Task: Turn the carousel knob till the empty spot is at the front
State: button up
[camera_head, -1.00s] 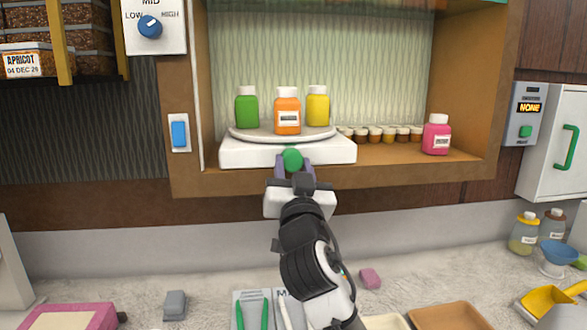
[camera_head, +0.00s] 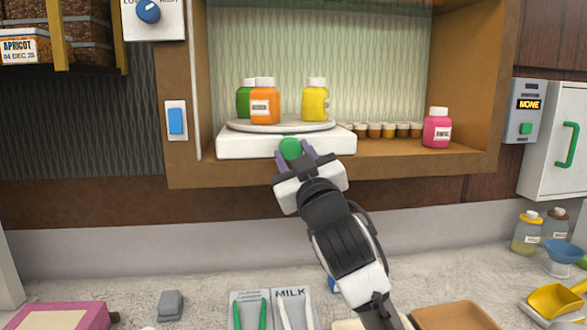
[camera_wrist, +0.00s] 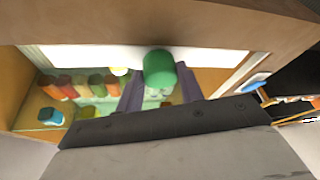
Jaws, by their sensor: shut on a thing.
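The carousel is a round grey plate (camera_head: 290,127) on a white base (camera_head: 250,146) inside the wooden cabinet. An orange bottle (camera_head: 265,103) stands at its front left, partly covering a green bottle (camera_head: 243,98) behind it. A yellow bottle (camera_head: 315,101) stands at the right. A gap lies between the orange and yellow bottles. The green knob (camera_head: 290,149) is on the base's front face and also shows in the wrist view (camera_wrist: 160,70). My gripper (camera_head: 294,156) is shut on the knob, a finger on each side, and is tilted.
A pink bottle (camera_head: 437,128) stands on the cabinet shelf right of the carousel. A row of small jars (camera_head: 388,131) stands behind. The cabinet's front edge (camera_head: 400,168) runs just below my gripper. A blue switch (camera_head: 176,121) is on the left post.

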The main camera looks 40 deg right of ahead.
jog(key=n+y+b, duration=0.1)
jog(key=n, duration=0.2)
jog(key=n+y+b, duration=0.1)
jog(key=n+y, duration=0.1)
jog(key=n, duration=0.2)
jog(key=shift+s+d+y, duration=0.1)
jog(key=shift+d+y, duration=0.05)
jog(key=shift+y, duration=0.15)
jog(key=n, duration=0.2)
jog(key=n+g+y, duration=0.1)
jog(key=n, duration=0.1)
jog(key=n+g, duration=0.1)
jog(key=n, duration=0.2)
jog(key=shift+r+y, duration=0.3)
jog(key=shift+y, duration=0.1)
jog(key=o, duration=1)
jog(key=s+a+b, duration=0.2)
jog(key=s+b, duration=0.2)
jog(key=s, duration=0.9)
jog(key=shift+s+f+b, duration=0.15)
jog(key=shift+s+b, duration=0.2)
jog(key=shift+b, duration=0.05)
